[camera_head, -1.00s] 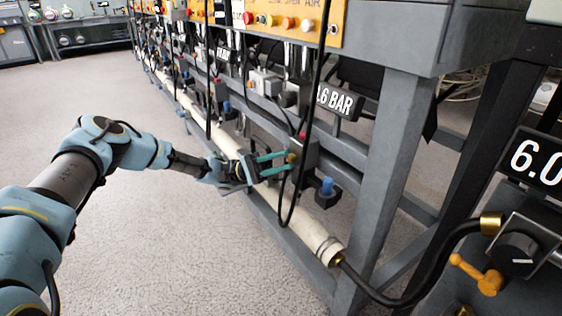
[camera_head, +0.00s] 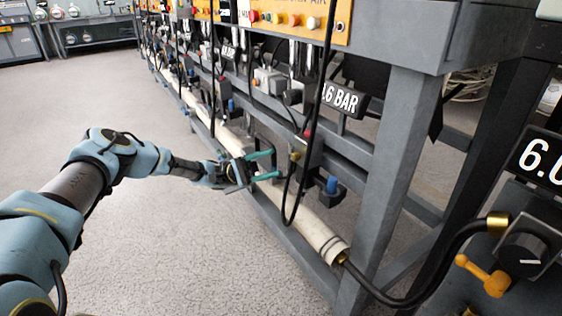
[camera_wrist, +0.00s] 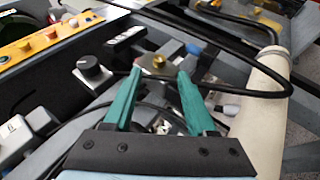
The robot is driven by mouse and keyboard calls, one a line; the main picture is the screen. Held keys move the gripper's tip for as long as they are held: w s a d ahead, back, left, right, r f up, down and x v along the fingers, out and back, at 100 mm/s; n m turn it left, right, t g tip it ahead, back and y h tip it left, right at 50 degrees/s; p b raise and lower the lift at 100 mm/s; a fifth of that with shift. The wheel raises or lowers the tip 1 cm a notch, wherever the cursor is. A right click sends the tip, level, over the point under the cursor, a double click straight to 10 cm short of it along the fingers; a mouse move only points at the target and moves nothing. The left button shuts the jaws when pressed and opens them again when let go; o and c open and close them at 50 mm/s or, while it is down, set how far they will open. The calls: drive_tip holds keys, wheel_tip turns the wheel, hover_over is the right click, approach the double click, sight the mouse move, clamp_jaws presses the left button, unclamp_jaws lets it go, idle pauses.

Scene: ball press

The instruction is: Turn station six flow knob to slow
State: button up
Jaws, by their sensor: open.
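My gripper (camera_head: 268,165) is open and empty, low at the front of the bench, its teal fingers pointing right. In the wrist view my gripper (camera_wrist: 155,85) has a small brass part (camera_wrist: 157,63) beyond and between its fingertips. That brass part (camera_head: 295,156) sits on a grey block, right of the fingertips and apart from them in the head view. A black knob (camera_wrist: 92,68) on a pale grey base stands left of the fingers in the wrist view. I see no station six label, so I cannot tell which control is its flow knob.
A black cable (camera_head: 287,205) loops down just beyond my fingertips. A white pipe (camera_head: 310,228) runs low along the bench. A blue-topped fitting (camera_head: 331,186) and a bench leg (camera_head: 390,180) are to the right. The floor (camera_head: 140,240) at left is clear.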

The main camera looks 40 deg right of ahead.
drive_tip(key=shift+v, duration=2.4)
drive_tip(key=a+r+n+t+y, duration=0.3)
drive_tip(key=a+t, duration=0.5)
drive_tip(key=a, duration=0.6)
drive_tip(key=s+a+r+n+t+y, duration=0.1)
drive_tip(key=a+r+n+t+y, duration=0.2)
drive_tip(key=a+t, duration=0.8)
drive_tip(key=a+r+n+t+y, duration=0.2)
drive_tip(key=a+r+n+t, duration=0.3)
drive_tip(key=a, duration=1.3)
wheel_tip(320, 180, up, 30)
drive_tip(key=m+p, duration=0.1)
drive_tip(key=p, duration=3)
drive_tip(key=shift+t+p, duration=0.3)
drive_tip(key=shift+p, duration=0.05)
